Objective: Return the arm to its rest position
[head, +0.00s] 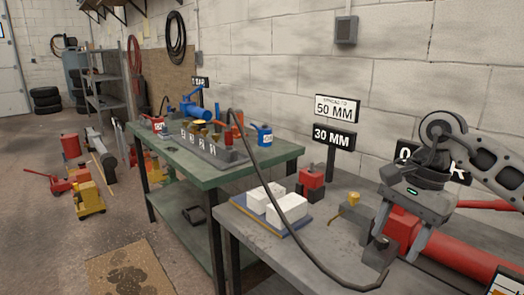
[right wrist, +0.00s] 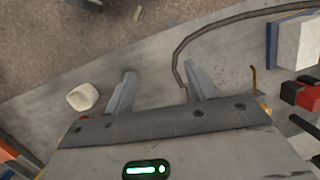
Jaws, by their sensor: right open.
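My right arm (head: 480,165) reaches in from the right in the head view. Its gripper (head: 395,247) points down over the grey bench (head: 335,240), in front of a red cylinder (head: 455,250). In the right wrist view the two fingers of the gripper (right wrist: 160,77) stand wide apart with nothing between them. A dark hose (head: 290,225) curves down onto the grey bench and ends close to the fingers. The hose (right wrist: 185,40) also passes near one fingertip in the right wrist view; I cannot tell whether they touch. My left gripper is not in view.
White blocks (head: 265,198) on a blue board, a red block (head: 312,178) and a 30 MM sign (head: 334,137) stand on the grey bench. A pale lump (right wrist: 82,97) lies beside the fingers. A green bench (head: 262,168) with tools stands beyond.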

